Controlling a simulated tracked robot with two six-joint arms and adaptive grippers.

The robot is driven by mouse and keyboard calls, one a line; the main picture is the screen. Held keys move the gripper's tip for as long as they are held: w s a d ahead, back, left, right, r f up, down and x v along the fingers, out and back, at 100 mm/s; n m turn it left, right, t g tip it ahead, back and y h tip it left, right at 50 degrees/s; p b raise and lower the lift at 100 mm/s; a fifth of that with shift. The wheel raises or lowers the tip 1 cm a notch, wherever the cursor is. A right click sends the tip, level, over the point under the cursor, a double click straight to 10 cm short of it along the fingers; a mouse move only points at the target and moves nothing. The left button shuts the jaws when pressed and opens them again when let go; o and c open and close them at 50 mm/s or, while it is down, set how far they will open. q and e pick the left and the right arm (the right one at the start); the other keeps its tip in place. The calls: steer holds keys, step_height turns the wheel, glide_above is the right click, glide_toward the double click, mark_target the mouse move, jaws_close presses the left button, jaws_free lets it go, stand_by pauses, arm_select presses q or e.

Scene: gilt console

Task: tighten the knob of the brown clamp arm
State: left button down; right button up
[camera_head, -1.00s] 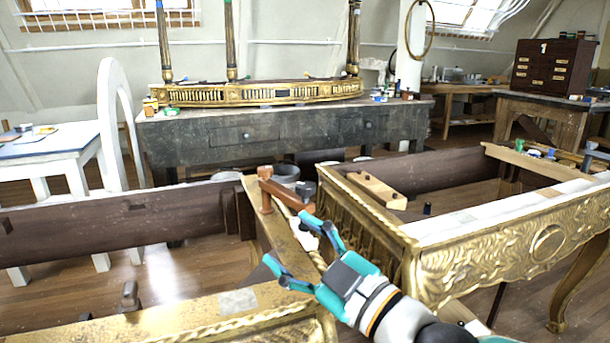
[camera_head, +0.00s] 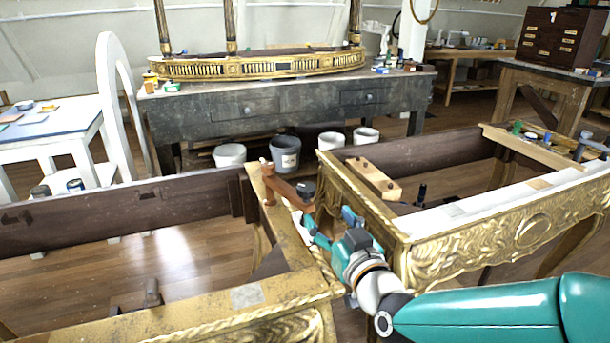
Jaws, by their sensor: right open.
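The brown clamp arm (camera_head: 287,190) stands at the corner of the left gilt console frame and reaches toward the right frame. A dark grey knob or block (camera_head: 306,189) sits at its right end. My right gripper (camera_head: 327,219) is open, with teal fingers just below and to the right of that end. I cannot tell whether a finger touches the clamp arm. My right arm comes in from the lower right. My left gripper is not in view.
The left gilt frame (camera_head: 205,303) and the right gilt frame (camera_head: 500,242) flank a narrow gap where my gripper is. A grey workbench (camera_head: 285,118) stands behind, with several buckets beneath.

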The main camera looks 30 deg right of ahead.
mark_target(308, 193)
arm_select(q)
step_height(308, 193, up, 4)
steer(key=p, duration=0.3)
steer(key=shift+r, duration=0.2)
arm_select(e)
steer(key=x, duration=1.2)
steer(key=shift+w, duration=0.4)
steer(key=c, duration=1.2)
steer(key=shift+o, duration=0.2)
steer(key=shift+m+h+b, duration=0.4)
steer(key=shift+h+b, duration=0.2)
steer(key=shift+b, duration=0.2)
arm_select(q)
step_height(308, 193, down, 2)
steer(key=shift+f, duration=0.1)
arm_select(e)
steer(key=shift+m+g+h, duration=0.4)
steer(key=shift+h, duration=0.2)
steer(key=shift+r, duration=0.1)
steer(key=o, duration=1.2)
steer(key=shift+c, duration=0.2)
